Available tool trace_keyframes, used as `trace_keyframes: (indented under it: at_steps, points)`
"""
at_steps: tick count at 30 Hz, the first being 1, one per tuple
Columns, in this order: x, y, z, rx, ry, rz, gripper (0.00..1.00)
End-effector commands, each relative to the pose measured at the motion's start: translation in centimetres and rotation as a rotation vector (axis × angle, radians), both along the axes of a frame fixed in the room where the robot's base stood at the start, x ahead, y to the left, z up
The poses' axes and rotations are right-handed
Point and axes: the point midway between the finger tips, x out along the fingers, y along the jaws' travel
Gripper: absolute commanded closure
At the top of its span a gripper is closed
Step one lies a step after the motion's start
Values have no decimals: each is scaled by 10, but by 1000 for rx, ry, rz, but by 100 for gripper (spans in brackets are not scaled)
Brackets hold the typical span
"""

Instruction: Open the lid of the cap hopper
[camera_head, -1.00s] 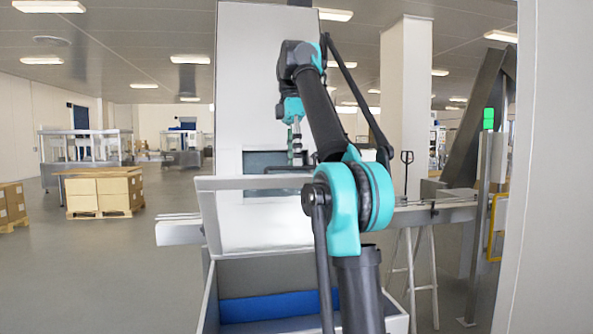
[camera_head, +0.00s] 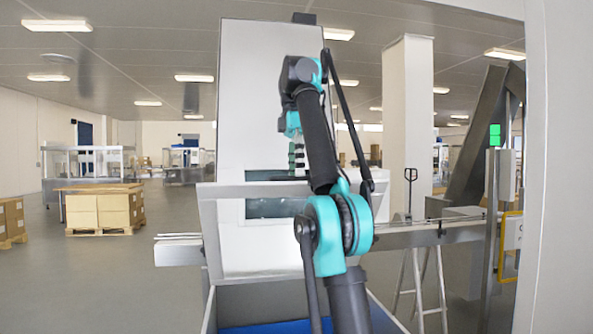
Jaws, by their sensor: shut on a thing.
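The cap hopper (camera_head: 209,312) stands right in front of me, with blue (camera_head: 268,328) showing inside at the bottom of the view. Its white lid (camera_head: 255,240) is raised and stands steeply above the opening, with a grey edge along its top (camera_head: 235,190). My gripper (camera_head: 299,172) is at the top edge of the lid, shut on it. My arm hides part of the lid's right side, and the fingertips are small and partly hidden.
A tall white machine panel (camera_head: 255,95) rises behind the lid. A conveyor (camera_head: 430,233) runs to the right, near an inclined conveyor (camera_head: 475,140). A wall panel (camera_head: 560,180) is close at the right. Boxes on a pallet (camera_head: 103,208) stand far left, with open floor around them.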

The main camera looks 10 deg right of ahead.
Motion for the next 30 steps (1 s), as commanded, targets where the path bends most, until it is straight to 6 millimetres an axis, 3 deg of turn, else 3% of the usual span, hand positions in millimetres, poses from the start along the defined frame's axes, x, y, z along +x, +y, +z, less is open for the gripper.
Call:
trace_keyframes:
  at_steps: [1,5,6,13,30]
  points:
    - [10,0,-4,0,-16,0,86]
    - [10,0,-4,0,-16,0,86]
    - [10,0,-4,0,-16,0,39]
    - [8,0,-4,1,-16,0,45]
    - [5,0,-6,1,-16,0,48]
